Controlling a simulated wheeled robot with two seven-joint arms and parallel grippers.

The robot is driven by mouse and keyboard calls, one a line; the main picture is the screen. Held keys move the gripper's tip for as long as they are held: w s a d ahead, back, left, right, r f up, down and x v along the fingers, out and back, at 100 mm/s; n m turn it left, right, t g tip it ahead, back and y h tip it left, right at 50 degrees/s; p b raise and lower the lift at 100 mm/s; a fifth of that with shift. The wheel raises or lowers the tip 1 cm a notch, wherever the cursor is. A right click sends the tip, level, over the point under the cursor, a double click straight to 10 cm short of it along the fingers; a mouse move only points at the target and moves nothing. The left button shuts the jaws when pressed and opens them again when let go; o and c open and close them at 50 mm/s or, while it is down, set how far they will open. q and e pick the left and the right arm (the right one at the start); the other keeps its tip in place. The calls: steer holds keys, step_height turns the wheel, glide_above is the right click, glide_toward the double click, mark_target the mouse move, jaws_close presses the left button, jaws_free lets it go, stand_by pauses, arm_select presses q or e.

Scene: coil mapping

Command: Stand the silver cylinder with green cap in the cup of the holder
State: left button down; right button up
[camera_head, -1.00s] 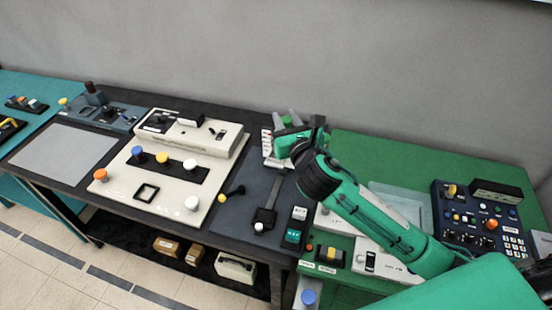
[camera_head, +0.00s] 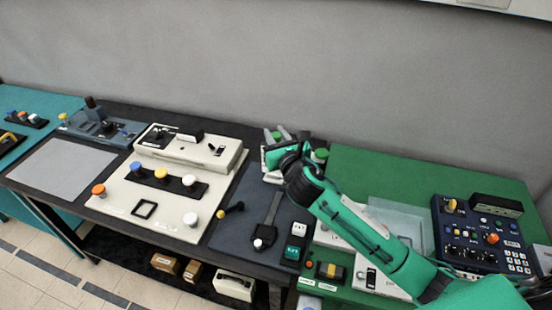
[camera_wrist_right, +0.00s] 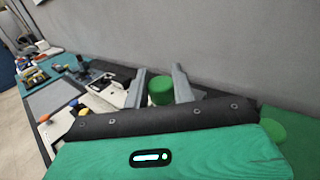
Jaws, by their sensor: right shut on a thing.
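My right gripper (camera_head: 276,134) reaches over the back of the tables, and its arm hides much of what lies below. In the right wrist view its two grey fingers (camera_wrist_right: 158,88) stand on either side of a green cap (camera_wrist_right: 160,90). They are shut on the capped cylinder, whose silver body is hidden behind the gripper. The cap also shows small between the fingers in the head view (camera_head: 277,136). A cup of the holder cannot be clearly made out. My left gripper is not in view.
A cream panel with coloured knobs (camera_head: 127,203) stands left of the gripper. A dark blue control box (camera_head: 482,235) stands at the right on the green table (camera_head: 385,170). A second green round shape (camera_head: 320,155) shows beside my wrist. The grey wall is close behind.

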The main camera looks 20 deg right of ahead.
step_height(320, 180, down, 9)
steer(key=shift+r, duration=0.1)
stand_by(0.3)
